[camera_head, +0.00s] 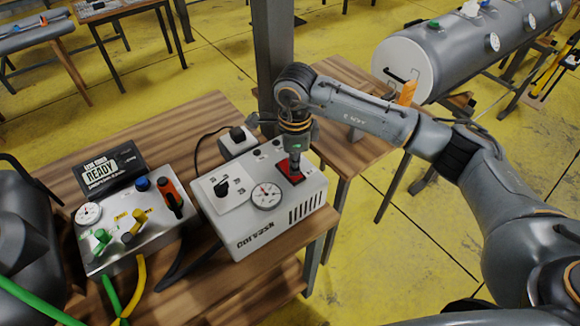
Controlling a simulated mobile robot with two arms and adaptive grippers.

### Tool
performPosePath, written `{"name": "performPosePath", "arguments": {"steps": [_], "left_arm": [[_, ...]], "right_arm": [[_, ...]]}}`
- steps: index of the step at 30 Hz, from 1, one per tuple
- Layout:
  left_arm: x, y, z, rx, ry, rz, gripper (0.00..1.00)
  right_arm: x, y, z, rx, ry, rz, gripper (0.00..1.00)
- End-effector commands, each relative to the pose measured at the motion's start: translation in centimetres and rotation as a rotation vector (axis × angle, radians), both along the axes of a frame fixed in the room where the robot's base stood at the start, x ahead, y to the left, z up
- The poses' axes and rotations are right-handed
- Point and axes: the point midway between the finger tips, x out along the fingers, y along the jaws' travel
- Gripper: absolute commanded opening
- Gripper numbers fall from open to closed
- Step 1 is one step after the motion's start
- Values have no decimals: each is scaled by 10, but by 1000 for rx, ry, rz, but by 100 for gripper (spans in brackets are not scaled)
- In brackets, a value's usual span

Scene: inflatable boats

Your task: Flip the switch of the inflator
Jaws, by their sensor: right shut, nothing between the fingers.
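The inflator is a white box (243,222) on the wooden table, with a black knob, a round gauge (266,196) and vent slots. Its red switch (291,175) sits on the top near the right end. My right gripper (294,165) reaches down from above with its fingers shut and empty, its tips at the red switch. The fingertips partly cover the switch, and I cannot tell which way it is flipped. At the left edge a grey arm part shows, but the left gripper is not in view.
A control box (140,226) with a gauge, valves and green and yellow hoses stands left of the inflator. Behind it is a black "READY" display (111,172). A grey post (272,60) rises behind the table. A grey cylinder (455,50) lies at the back right.

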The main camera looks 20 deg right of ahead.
Motion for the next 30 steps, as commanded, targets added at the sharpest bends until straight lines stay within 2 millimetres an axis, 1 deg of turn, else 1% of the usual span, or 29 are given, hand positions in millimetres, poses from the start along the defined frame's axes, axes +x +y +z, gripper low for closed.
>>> {"name": "performPosePath", "arguments": {"steps": [2,5,24,27,30], "left_arm": [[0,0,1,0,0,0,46],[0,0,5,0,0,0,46],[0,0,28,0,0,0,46],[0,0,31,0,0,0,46],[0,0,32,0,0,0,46]], "right_arm": [[-1,0,0,0,4,1,0],[-1,0,6,0,3,1,0],[-1,0,59,0,2,1,0],[-1,0,66,-1,2,1,0],[-1,0,69,-1,2,1,0]]}}
